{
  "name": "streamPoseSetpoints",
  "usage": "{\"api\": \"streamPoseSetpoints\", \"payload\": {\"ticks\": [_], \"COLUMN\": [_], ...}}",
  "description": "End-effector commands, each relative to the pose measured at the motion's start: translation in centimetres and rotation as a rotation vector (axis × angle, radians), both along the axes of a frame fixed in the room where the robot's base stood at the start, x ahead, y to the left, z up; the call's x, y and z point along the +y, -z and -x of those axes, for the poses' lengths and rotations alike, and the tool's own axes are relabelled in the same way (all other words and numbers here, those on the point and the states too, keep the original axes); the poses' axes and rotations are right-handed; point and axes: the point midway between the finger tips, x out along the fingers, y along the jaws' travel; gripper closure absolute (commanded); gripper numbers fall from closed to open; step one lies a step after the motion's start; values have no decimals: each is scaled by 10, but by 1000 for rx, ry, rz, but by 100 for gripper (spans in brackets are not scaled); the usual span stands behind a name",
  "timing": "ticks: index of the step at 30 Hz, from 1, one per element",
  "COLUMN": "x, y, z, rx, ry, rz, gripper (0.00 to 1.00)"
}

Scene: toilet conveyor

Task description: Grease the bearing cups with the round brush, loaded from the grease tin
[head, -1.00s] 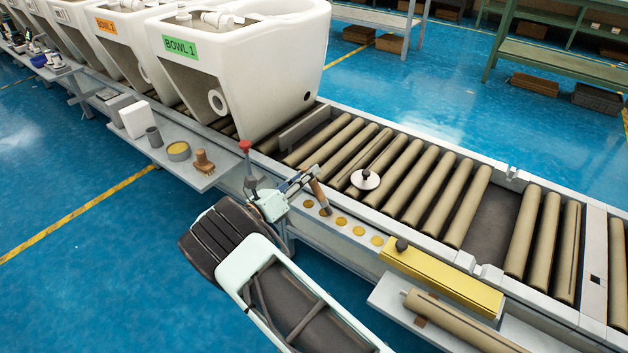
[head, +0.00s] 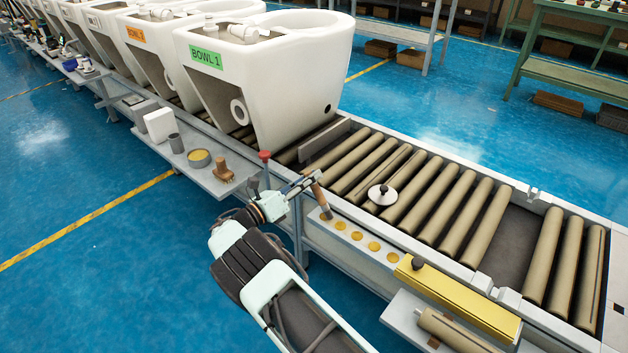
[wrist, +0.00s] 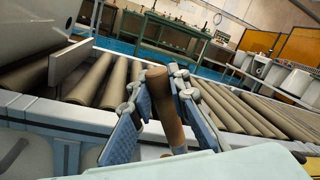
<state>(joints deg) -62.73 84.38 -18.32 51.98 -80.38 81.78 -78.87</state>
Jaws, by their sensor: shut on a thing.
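My gripper (head: 307,185) is shut on the round brush (head: 318,196) by its brown handle. The handle also shows between the fingers in the wrist view (wrist: 165,105). The brush points down, slightly tilted, with its lower end at the leftmost bearing cup; whether it touches cannot be told. The bearing cups (head: 357,236) are yellowish discs in a row along the conveyor's near rail, running right of the brush. The leftmost is partly hidden by the brush. The grease tin (head: 199,158), round with yellow content, stands on the side shelf left of my gripper.
A wooden brush-like block (head: 223,171) and a grey cup (head: 176,143) stand near the tin. A red-knobbed lever (head: 265,158) rises close to my gripper. A yellow bar (head: 458,296) lies right of the cups. The BOWL 1 toilet (head: 290,85) stands on the rollers behind.

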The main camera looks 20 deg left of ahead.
Motion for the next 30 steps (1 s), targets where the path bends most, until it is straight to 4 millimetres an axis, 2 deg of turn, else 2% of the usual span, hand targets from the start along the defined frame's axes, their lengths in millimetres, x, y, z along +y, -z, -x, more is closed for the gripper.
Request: {"api": "streamPoseSetpoints", "payload": {"ticks": [9,15,20,30], "x": [24,28,24,3], "y": [0,0,-3,-3], "z": [-10,-11,-9,-1], "rx": [-1,0,2,3], "ry": [-3,-1,-1,0], "rz": [-3,0,1,2], "gripper": [100,100,100,100]}}
